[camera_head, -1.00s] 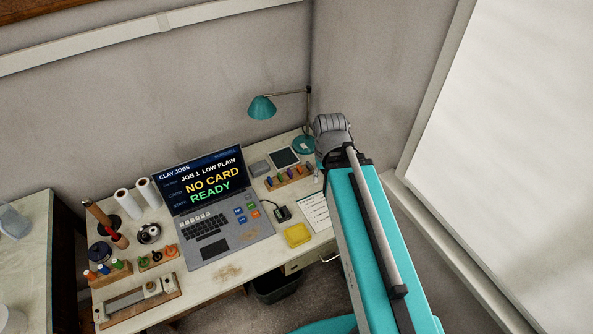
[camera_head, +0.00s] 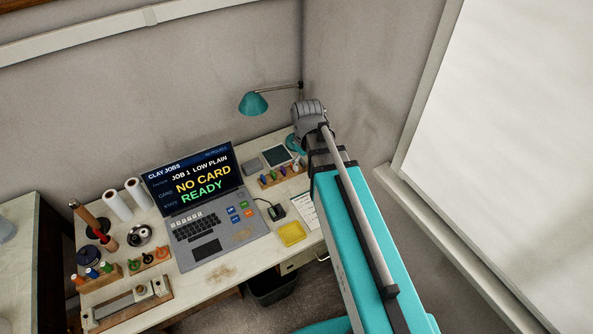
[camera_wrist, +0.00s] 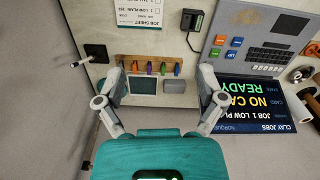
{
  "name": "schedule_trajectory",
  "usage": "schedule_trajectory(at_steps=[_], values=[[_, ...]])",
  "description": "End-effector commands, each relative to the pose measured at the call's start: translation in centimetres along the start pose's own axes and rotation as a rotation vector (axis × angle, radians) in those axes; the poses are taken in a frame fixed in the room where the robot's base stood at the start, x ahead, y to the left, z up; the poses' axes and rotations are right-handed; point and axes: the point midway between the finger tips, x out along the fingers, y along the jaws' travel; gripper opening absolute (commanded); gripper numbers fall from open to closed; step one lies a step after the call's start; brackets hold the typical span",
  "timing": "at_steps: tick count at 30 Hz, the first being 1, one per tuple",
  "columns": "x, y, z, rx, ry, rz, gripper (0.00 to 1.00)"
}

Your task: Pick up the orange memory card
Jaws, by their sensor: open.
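A wooden rack (camera_wrist: 125,61) holds several small coloured upright pieces, and it also shows in the head view (camera_head: 268,184). In the head view my arm hides the gripper's fingers.
Beside the rack are a dark-screened tablet (camera_wrist: 143,87) and a grey box (camera_wrist: 175,87). The laptop (camera_head: 205,247) reads NO CARD, READY. A black card reader-like device (camera_head: 277,212), a yellow pad (camera_head: 292,234) and a teal lamp (camera_head: 254,103) are nearby. Walls stand close behind and right.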

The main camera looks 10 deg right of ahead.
Motion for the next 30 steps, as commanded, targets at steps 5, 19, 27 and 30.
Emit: schedule_trajectory(at_steps=[5, 19, 27, 30], values=[[3.2, 2.3, -4.7, -0.280, 0.000, 0.000, 0.89], [9.5, 7.3, -15.2, -1.028, 0.001, 0.000, 0.89], [11.8, 9.3, -19.3, -1.349, 0.001, 0.000, 0.89], [12.1, 9.7, -19.9, -1.410, 0.001, 0.000, 0.89]])
